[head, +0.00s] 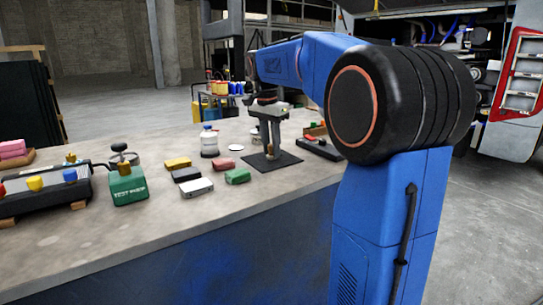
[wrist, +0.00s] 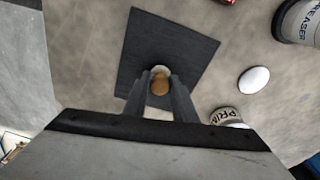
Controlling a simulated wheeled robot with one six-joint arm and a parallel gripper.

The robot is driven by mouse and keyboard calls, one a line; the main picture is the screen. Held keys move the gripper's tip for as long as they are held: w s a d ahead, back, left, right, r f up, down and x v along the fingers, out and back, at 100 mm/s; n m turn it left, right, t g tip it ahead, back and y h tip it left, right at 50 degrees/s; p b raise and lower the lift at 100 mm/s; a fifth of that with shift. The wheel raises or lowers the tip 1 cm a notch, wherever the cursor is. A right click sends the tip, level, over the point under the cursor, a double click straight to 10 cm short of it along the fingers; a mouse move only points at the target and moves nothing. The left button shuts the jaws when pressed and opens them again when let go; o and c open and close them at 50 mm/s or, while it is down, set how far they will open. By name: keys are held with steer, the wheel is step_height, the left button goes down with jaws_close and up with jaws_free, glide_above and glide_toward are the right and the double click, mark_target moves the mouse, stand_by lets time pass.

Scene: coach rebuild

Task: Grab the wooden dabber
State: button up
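The wooden dabber (wrist: 160,87) shows in the wrist view as a round, light-brown end with a pale part just beyond it. It is over a dark square mat (wrist: 190,50). My gripper (wrist: 160,76) has one finger on each side of the dabber, very close to it. Whether the fingers press on it cannot be told. In the head view my gripper (head: 270,147) points down over the dark mat (head: 285,163) on the bench, and the dabber is small and mostly hidden between the fingers.
A white bottle (head: 209,142) and white disc (head: 236,147) stand left of the mat. A primer-labelled container (wrist: 226,116) is near my gripper. Several coloured blocks (head: 237,176), a green test-pump box (head: 128,186) and a black tray (head: 322,148) are also on the bench. The front bench strip is clear.

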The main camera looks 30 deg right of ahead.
steer(key=c, duration=0.3)
